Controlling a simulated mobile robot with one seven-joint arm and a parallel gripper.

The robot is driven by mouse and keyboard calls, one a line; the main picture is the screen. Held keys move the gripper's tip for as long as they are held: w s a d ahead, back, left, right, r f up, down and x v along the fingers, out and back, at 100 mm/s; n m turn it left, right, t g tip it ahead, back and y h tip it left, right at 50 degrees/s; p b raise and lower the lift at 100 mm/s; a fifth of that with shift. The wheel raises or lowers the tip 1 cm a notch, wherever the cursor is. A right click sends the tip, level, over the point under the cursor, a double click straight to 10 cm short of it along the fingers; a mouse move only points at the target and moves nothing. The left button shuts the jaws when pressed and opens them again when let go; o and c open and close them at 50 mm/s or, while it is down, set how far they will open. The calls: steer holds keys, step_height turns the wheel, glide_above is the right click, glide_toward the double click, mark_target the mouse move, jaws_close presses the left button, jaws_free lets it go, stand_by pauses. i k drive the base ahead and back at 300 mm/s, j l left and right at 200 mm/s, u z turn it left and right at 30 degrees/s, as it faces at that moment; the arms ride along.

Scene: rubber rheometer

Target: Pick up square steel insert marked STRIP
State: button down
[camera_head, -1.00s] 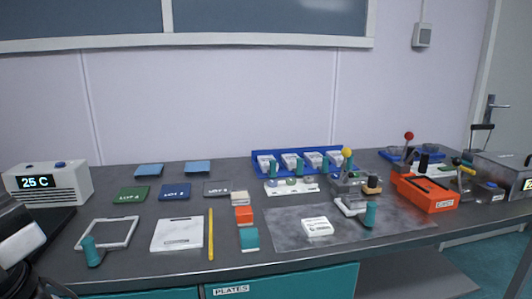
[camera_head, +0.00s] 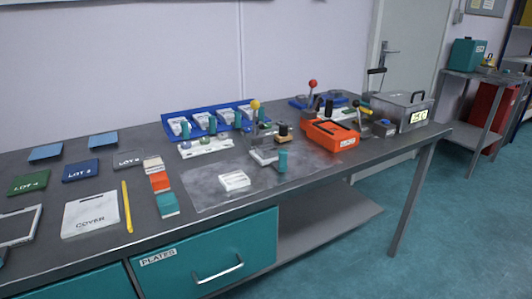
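A blue rack (camera_head: 167,117) stands at the back of the bench. It holds several square pieces with pale labels, among them a left one (camera_head: 180,126) and a right one (camera_head: 247,111). Their lettering is too small to read, so I cannot tell which, if any, is marked STRIP. Teal upright grips stand in front of them and partly hide them. A separate white-topped square block (camera_head: 234,181) lies on the grey mat (camera_head: 205,197); its print is also unreadable. My gripper is not in view.
A white COVER plate (camera_head: 90,213), a yellow stick (camera_head: 127,207) and coloured blocks (camera_head: 160,182) lie left of the mat. An orange case (camera_head: 330,135) and a metal box (camera_head: 405,110) stand right. The PLATES drawer (camera_head: 205,255) is shut. Floor is open at right.

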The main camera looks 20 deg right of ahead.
mark_target(267, 151)
steer(key=i+l+u, duration=0.1)
steer(key=i+l, duration=0.15)
steer(key=i+l+u, duration=0.1)
steer(key=l, duration=0.3)
steer(key=i+l+u, duration=0.1)
steer(key=i+l, duration=0.2)
steer(key=l, duration=0.05)
